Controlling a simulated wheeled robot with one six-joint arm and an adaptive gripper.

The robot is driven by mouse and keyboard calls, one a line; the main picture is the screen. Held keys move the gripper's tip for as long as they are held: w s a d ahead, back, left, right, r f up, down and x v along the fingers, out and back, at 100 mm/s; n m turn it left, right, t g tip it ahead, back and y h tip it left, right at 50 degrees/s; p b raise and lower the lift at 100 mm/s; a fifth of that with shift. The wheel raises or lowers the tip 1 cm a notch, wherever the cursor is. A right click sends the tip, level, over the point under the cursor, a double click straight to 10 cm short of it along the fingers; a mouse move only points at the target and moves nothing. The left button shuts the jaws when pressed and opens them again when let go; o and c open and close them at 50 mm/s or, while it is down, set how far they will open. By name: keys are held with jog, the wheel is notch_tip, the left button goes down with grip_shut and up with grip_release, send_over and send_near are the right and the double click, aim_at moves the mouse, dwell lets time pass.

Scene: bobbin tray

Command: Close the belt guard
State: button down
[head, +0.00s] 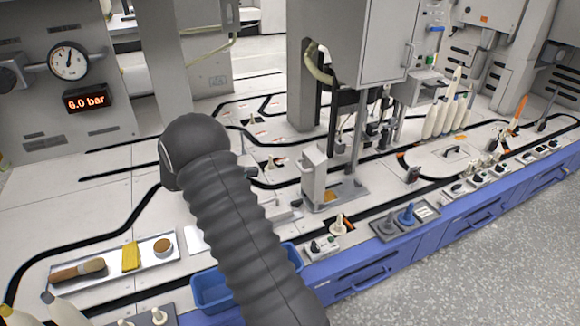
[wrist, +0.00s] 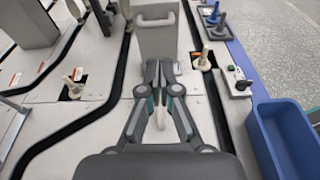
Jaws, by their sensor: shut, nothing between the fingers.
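A grey upright box-like metal piece (head: 314,182) stands at the foot of the middle machine in the head view. It may be the belt guard, but I cannot tell for sure. In the wrist view it shows as a grey box (wrist: 158,42) with a rim or bar along its top, straight ahead of my gripper. My gripper (wrist: 160,68) is shut and empty, its fingertips in front of or close to the box's lower face. I cannot tell if they touch. A pale patch shows between the finger links. In the head view my arm hides my gripper.
A blue bin (wrist: 288,140) is at the right of the wrist view. A switch box (head: 320,245) and a white bobbin (head: 341,222) stand near the bench's front edge. A tray with a brush (head: 160,270) lies at left. A black belt track (wrist: 100,110) runs along the bench.

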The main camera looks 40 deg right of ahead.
aim_at(298, 167)
jog(key=x, duration=1.4)
jog(key=shift+w+d+f, duration=0.2)
jog(key=shift+w, duration=0.2)
jog(key=shift+r+p, duration=0.15)
jog(key=shift+p, duration=0.15)
